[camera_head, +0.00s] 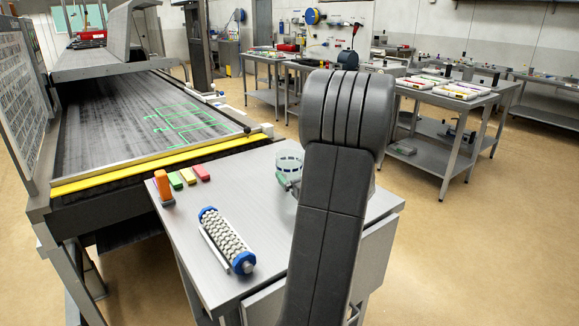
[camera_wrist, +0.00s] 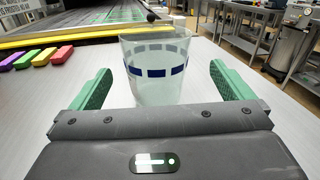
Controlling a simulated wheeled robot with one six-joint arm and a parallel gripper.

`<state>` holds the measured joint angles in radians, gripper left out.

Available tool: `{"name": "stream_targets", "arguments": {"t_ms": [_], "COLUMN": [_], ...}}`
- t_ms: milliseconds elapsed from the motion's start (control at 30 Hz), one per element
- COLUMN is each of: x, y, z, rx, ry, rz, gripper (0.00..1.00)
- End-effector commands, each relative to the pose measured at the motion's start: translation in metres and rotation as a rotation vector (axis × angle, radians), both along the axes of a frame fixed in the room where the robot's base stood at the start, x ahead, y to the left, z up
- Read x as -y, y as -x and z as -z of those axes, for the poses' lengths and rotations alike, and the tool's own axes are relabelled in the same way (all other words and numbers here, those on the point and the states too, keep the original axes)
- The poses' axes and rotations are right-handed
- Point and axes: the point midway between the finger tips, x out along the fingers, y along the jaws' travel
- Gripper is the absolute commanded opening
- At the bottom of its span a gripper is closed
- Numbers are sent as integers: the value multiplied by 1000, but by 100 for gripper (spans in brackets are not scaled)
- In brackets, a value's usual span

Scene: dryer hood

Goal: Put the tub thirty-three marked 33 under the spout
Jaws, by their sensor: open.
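A clear, pale greenish tub (camera_wrist: 155,88) with a band of dark blue blocks stands upright on the grey table, in the middle of the wrist view. It also shows in the head view (camera_head: 289,157), partly hidden by my arm. No number 33 can be read on it. My gripper (camera_wrist: 160,76) is open, its green fingers left and right of the tub with a gap on each side. I cannot make out a spout in either view.
A dark conveyor belt (camera_head: 115,122) with green outlines and a yellow front edge lies behind the table (camera_head: 200,215). Coloured blocks (camera_head: 188,176), an orange piece (camera_head: 163,186) and a blue-ended roller (camera_head: 228,240) occupy the table's left. A grey hood (camera_head: 95,62) overhangs the belt's far end.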

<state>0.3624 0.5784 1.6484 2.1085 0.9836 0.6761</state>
Motion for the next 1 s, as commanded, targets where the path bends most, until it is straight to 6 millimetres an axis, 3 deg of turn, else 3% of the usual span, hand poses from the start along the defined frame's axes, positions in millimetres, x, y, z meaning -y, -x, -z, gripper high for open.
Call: {"name": "stream_targets", "arguments": {"t_ms": [333, 600, 833, 1000], "x": [-13, -31, -31, -31], "y": [-22, -54, -57, -56], "z": [1, 4, 5, 5], "rx": [-1, 0, 0, 0], "ry": [-1, -1, 0, 0], "rz": [-2, 0, 2, 2], "gripper": [100, 100, 100, 67]}}
